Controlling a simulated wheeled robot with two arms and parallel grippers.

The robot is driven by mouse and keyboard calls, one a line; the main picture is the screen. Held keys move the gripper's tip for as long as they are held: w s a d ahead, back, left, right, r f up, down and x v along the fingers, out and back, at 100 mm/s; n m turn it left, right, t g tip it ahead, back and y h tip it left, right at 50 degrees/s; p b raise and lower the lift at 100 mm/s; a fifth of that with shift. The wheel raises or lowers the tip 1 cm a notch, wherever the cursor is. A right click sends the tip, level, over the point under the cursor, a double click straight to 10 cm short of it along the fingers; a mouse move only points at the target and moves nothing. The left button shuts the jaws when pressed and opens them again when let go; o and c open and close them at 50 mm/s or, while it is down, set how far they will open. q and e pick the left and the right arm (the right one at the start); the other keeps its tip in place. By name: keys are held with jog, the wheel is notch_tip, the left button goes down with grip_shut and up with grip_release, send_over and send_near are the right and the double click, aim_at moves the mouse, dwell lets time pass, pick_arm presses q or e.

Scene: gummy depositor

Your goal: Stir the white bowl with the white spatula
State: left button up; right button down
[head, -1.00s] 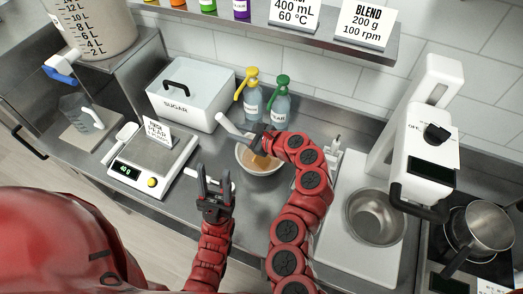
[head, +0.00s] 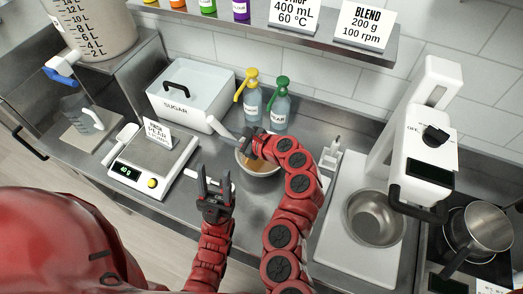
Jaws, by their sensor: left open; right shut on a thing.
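The white bowl (head: 262,171) stands on the steel counter in the middle of the head view, with an orange-brown content showing inside. My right gripper (head: 250,142) is above the bowl, shut on the white spatula (head: 224,134), whose pale end sticks out up and left from the jaws. The spatula's lower end is hidden by my gripper and arm, so I cannot tell how deep it sits in the bowl. My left gripper (head: 215,184) is open in front and left of the bowl, with its fingers pointing up in the picture. A small white piece shows beside its fingers.
A scale (head: 154,165) and a white sugar box (head: 189,97) stand to the left. Two pump bottles, yellow (head: 252,97) and green (head: 279,104), stand behind the bowl. A mixer (head: 424,150) with a steel bowl (head: 374,217) is at right, beside a pot (head: 480,227).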

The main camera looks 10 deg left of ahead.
dwell(0.3)
jog(key=shift+w+d+f+b, duration=0.1)
jog(key=shift+w+b, duration=0.5)
jog(key=shift+w, duration=0.05)
jog(key=shift+w+d, duration=0.1)
jog(key=shift+w, duration=0.35)
jog(key=r, duration=0.1)
jog(key=a+r+p, duration=0.1)
jog(key=shift+s+r, duration=0.2)
jog(key=shift+r, duration=0.2)
jog(key=shift+s+a+r, duration=0.15)
jog(key=shift+a+r, duration=0.1)
jog(key=shift+s+a+r, duration=0.15)
jog(key=shift+a+r, duration=0.3)
jog(key=shift+r, duration=0.6)
jog(key=shift+s+a+r, duration=0.1)
jog(key=shift+a+r, duration=0.35)
jog(key=shift+r, duration=0.55)
jog(key=shift+s+a+r, duration=0.15)
jog(key=shift+a+r, duration=0.3)
jog(key=shift+r, duration=0.6)
